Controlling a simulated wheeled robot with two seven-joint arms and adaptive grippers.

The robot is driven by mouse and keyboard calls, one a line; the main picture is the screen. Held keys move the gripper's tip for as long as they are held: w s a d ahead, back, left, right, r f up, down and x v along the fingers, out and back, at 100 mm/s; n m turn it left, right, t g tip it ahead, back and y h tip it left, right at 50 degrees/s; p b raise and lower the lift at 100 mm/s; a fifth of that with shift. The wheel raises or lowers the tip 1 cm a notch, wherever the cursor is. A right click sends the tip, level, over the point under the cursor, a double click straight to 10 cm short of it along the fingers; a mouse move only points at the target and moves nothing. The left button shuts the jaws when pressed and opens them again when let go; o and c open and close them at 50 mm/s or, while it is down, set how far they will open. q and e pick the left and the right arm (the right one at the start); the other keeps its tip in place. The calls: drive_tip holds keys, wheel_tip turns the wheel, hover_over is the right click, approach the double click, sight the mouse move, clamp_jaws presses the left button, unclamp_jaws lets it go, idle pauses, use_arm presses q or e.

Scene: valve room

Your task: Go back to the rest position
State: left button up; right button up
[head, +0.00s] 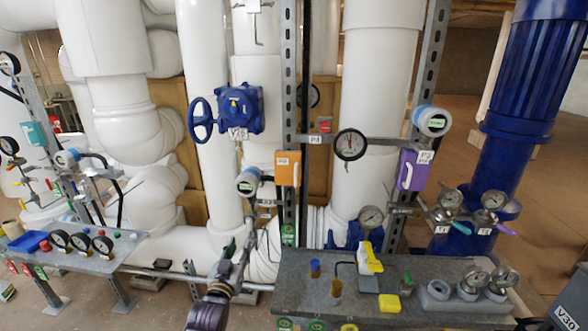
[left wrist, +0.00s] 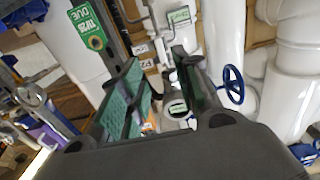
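My left gripper (head: 238,250) reaches up from the bottom of the head view, in front of the white pipes and left of the grey bench. In the left wrist view its two fingers with green pads stand apart, and the gripper (left wrist: 158,75) looks open. I see nothing held between the fingers; pipes and labels show behind the gap. My right gripper is not in view.
A grey bench (head: 300,297) with gauges and a yellow block (head: 389,303) stands right of my left gripper. A blue handwheel (head: 201,119) and a metal strut (head: 289,80) are behind. A green tag (left wrist: 88,28) appears close in the wrist view. A left bench (head: 100,262) holds gauges.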

use_arm(q)
drive_tip(key=s+d+f+g, duration=0.1)
drive_tip(key=s+f+g, duration=0.15)
drive_tip(key=f, duration=0.95)
drive_tip(key=s+d+f+g, duration=0.1)
drive_tip(key=s+f+g, duration=0.15)
drive_tip(key=f, duration=0.95)
drive_tip(key=s+d+f+g, duration=0.1)
drive_tip(key=s+f+g, duration=0.15)
drive_tip(key=f, duration=1.05)
drive_tip(key=s+a+f+m+g, duration=0.15)
drive_tip(key=s+f+g, duration=0.45)
drive_tip(key=s+f, duration=1.8)
drive_tip(key=s+a+f+g, duration=0.1)
drive_tip(key=s+a+f, duration=0.2)
drive_tip(key=s, duration=0.8)
drive_tip(key=s+a+f+g, duration=0.2)
drive_tip(key=s+a+f, duration=0.1)
drive_tip(key=s, duration=0.9)
drive_tip(key=shift+s+a+f+y, duration=0.15)
drive_tip(key=shift+s+y, duration=0.1)
drive_tip(key=shift+y, duration=0.05)
drive_tip(key=shift+m+g, duration=0.25)
